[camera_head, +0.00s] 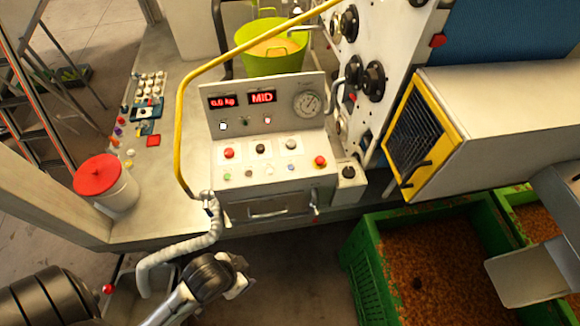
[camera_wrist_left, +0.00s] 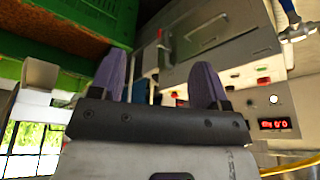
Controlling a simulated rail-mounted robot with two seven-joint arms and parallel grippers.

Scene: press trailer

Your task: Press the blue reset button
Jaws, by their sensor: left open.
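The grey control panel (camera_head: 270,160) stands in the middle of the head view. Its sloped face carries red, black and white buttons (camera_head: 260,148) above a row of smaller green, brown and white ones. The panel's lower front (camera_wrist_left: 215,45) and red display (camera_wrist_left: 273,124) show beyond, tilted. My right gripper is not seen.
A yellow rail (camera_head: 180,125) and a grey hose (camera_head: 190,245) run along the panel's left side. Green crates (camera_head: 370,280) of brown granules stand at lower right. A red-lidded white bucket (camera_head: 105,185) and small coloured items sit on the left of the deck.

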